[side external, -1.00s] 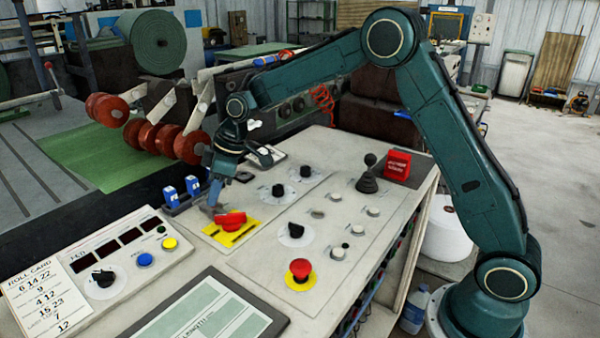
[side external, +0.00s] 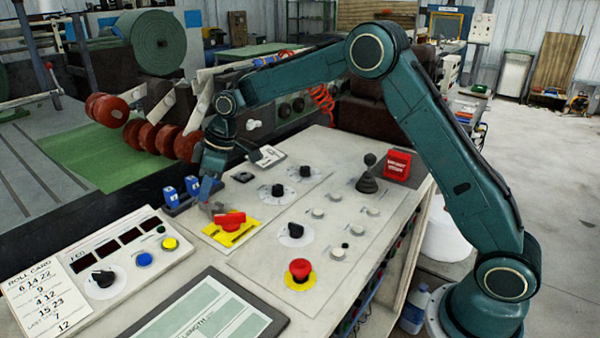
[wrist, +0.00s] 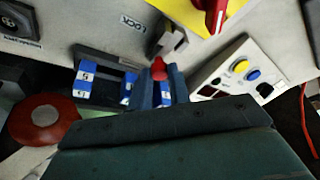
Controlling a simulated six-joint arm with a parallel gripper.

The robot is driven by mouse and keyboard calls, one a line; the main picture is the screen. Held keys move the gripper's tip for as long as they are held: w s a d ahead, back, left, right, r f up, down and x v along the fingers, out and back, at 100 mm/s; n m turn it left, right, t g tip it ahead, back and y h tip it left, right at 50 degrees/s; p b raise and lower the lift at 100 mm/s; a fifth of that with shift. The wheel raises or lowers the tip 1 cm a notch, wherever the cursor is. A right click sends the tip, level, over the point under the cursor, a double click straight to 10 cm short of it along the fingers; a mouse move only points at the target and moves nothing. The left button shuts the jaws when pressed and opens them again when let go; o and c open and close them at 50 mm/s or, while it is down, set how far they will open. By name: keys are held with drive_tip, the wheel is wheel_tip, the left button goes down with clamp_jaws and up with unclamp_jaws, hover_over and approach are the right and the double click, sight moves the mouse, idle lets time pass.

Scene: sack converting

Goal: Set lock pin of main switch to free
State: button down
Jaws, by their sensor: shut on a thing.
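The main switch has a red handle (side external: 229,219) on a yellow plate (side external: 243,233), left of the panel's middle. Part of the red handle (wrist: 212,14) and yellow plate (wrist: 188,10) shows at the top of the wrist view. My gripper (side external: 212,203) is low beside the plate's far left corner. In the wrist view its two fingers (wrist: 160,80) are closed around a small red-headed piece, which appears to be the lock pin (wrist: 158,67). A grey bracket (wrist: 176,42) stands just beyond it. The pin's lower end is hidden, so its seating cannot be told.
Blue tags (side external: 170,194) stand in a dark holder just left of my gripper. A LOCK label (wrist: 131,22) is printed near the bracket. Black knobs (side external: 279,190), a red mushroom button (side external: 299,268) and a joystick (side external: 369,178) stand on the panel.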

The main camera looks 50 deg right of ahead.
drive_tip(key=c, duration=1.3)
unclamp_jaws()
drive_tip(key=shift+w, duration=0.2)
drive_tip(key=shift+r, duration=0.1)
drive_tip(key=v, duration=1.3)
drive_tip(key=shift+s+r, duration=0.25)
drive_tip(key=shift+r, duration=0.05)
drive_tip(key=shift+d, duration=0.15)
drive_tip(key=s+d+r+m+t+h, duration=0.1)
drive_tip(key=s+r+m, duration=0.15)
drive_tip(key=s, duration=0.65)
drive_tip(key=s+r+m+t, duration=0.15)
drive_tip(key=s+r, duration=0.25)
drive_tip(key=s, duration=0.5)
drive_tip(key=s+d+f+m+h, duration=0.1)
drive_tip(key=s+f+m, duration=0.1)
drive_tip(key=s, duration=0.7)
drive_tip(key=s+d+f+m+h, duration=0.1)
drive_tip(key=s+f, duration=0.4)
drive_tip(key=s, duration=0.5)
drive_tip(key=shift+d+m, duration=0.85)
drive_tip(key=shift+m, duration=0.15)
